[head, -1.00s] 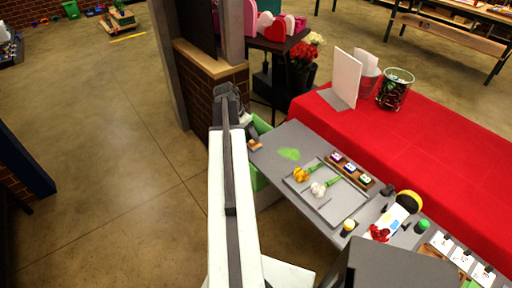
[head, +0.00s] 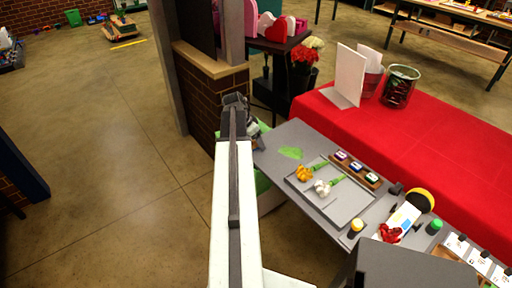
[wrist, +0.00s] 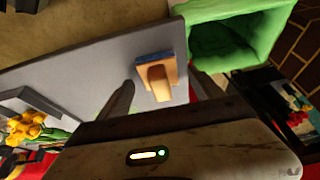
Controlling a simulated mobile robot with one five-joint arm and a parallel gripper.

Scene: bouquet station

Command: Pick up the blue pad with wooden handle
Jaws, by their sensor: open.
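The blue pad with wooden handle (wrist: 143,60) lies near the end of the grey table (wrist: 85,75) in the wrist view. Its tan wooden handle points toward my gripper, and the blue shows as a thin strip along its far edge. My gripper (wrist: 162,82) is open, with one finger on each side of the handle and nothing held. Whether the fingers are at the handle's height cannot be told. In the head view my gripper (head: 238,108) is over the table's far left corner, and the pad is hidden behind it.
A green bin (wrist: 235,30) stands against the table end. A tray (head: 345,208) with orange and white flowers lies on the table, beside a rack of small pads (head: 357,168). A brick wall (head: 200,100) is close left of my gripper.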

